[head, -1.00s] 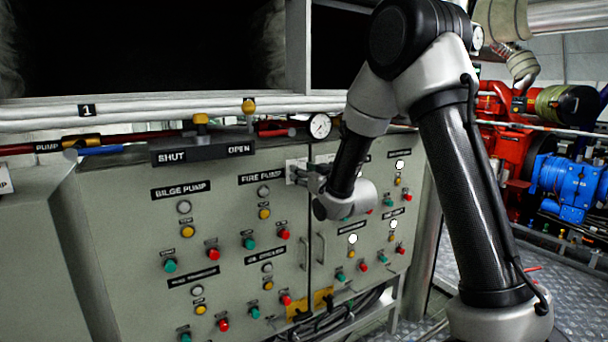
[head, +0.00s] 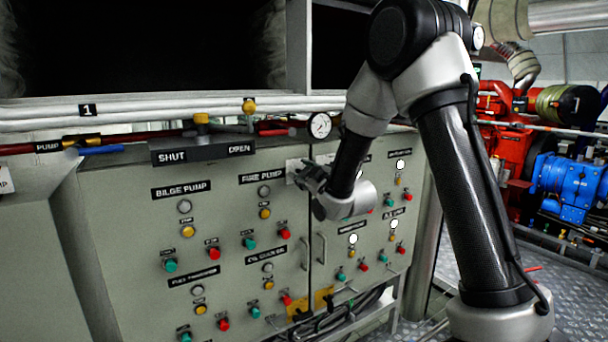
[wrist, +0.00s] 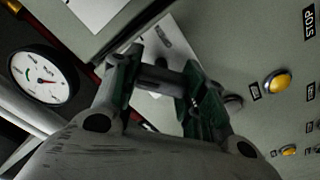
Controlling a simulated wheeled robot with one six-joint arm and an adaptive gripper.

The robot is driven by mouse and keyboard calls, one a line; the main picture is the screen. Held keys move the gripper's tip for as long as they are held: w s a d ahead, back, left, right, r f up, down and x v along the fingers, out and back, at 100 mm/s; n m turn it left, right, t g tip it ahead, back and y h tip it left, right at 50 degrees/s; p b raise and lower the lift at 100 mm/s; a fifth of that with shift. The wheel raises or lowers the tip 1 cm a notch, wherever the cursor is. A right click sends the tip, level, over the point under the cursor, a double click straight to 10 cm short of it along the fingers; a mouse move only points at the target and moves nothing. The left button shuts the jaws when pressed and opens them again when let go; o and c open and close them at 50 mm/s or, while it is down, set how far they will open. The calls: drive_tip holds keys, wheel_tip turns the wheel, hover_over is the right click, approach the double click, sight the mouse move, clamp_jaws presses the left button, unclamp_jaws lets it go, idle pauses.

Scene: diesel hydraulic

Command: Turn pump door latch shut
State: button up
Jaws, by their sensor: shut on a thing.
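The pump door latch shows in the wrist view as a dark bar (wrist: 160,77) in front of a pale plate (wrist: 178,45). My gripper (wrist: 160,85) is shut on the bar, one finger on each side of it. In the head view my gripper (head: 313,178) is at the upper part of the grey pump cabinet, by the seam between its two doors. The pale latch plate (head: 292,168) shows just left of the fingers. The fingers hide most of the latch handle there, so its exact angle is unclear.
A round pressure gauge (head: 319,125) is just above my gripper, below white pipes (head: 150,112). Buttons and lamps cover the grey doors (head: 225,215) around it. Door handles (head: 304,252) stand out below. Blue and red machinery (head: 565,180) is at the right.

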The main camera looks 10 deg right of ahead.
drive_tip(key=n, duration=0.5)
drive_tip(key=shift+a+f+n, duration=0.1)
drive_tip(key=shift+n, duration=0.2)
drive_tip(key=n, duration=0.4)
drive_tip(key=shift+f+n, duration=0.1)
drive_tip(key=shift+n, duration=0.3)
drive_tip(key=o, duration=1)
drive_tip(key=shift+o, duration=0.2)
drive_tip(key=shift+s, duration=0.15)
drive_tip(key=v, duration=0.7)
drive_tip(key=shift+s, duration=0.1)
